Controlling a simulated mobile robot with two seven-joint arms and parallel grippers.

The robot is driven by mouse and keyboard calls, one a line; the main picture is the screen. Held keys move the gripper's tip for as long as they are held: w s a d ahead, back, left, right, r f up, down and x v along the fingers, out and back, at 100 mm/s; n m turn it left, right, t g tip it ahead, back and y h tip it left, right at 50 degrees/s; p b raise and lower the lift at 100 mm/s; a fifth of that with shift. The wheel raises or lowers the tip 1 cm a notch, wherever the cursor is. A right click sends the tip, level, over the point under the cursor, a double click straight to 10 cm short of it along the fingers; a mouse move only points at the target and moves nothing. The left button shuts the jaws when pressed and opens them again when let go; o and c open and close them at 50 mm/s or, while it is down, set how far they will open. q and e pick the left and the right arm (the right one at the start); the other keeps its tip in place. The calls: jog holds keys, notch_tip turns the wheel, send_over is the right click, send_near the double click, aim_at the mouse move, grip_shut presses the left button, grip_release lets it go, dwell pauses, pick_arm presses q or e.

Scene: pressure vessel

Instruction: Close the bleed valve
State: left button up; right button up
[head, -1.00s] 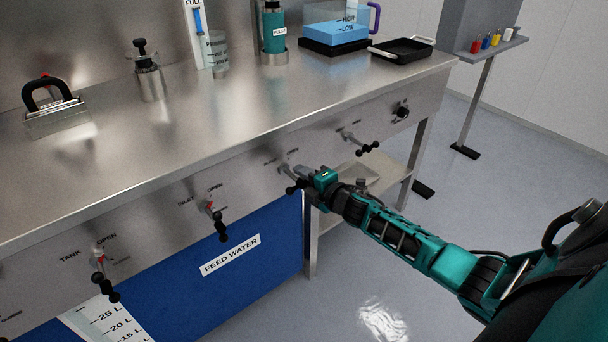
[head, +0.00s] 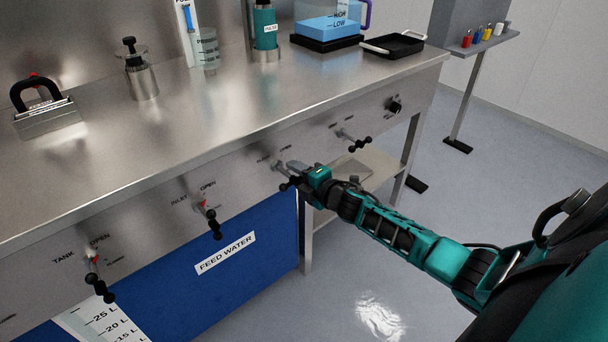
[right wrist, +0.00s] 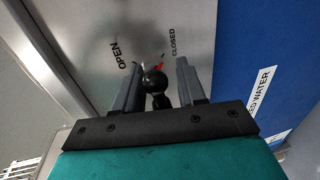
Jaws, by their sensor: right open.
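My right gripper (head: 287,178) is at the third lever valve from the left on the bench's front panel; that valve's name is too small to read in the head view. The right wrist view shows the gripper (right wrist: 160,76) open, with a finger on each side of the valve's black ball-ended handle (right wrist: 155,82). Whether the fingers touch it, I cannot tell. A red pointer (right wrist: 161,66) shows just beyond the ball, near the OPEN and CLOSED markings. In the head view the gripper largely hides this valve. My left gripper is not in view.
The tank valve (head: 96,275) and inlet valve (head: 209,215) are to the left on the panel (head: 140,228). Another lever valve (head: 352,140) and a black knob (head: 394,105) are to the right. A blue feed water tank (head: 250,280) stands below.

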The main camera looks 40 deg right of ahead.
pick_arm(q)
jog(key=p, duration=0.1)
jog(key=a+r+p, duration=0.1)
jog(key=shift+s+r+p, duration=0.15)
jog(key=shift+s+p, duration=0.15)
jog(key=shift+p, duration=0.05)
pick_arm(e)
jog(key=a+v, duration=0.1)
jog(key=v, duration=1.1)
jog(key=shift+s+d, duration=0.4)
jog(key=shift+d, duration=0.1)
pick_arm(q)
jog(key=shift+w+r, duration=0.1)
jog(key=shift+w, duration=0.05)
pick_arm(e)
jog(key=shift+r, duration=0.15)
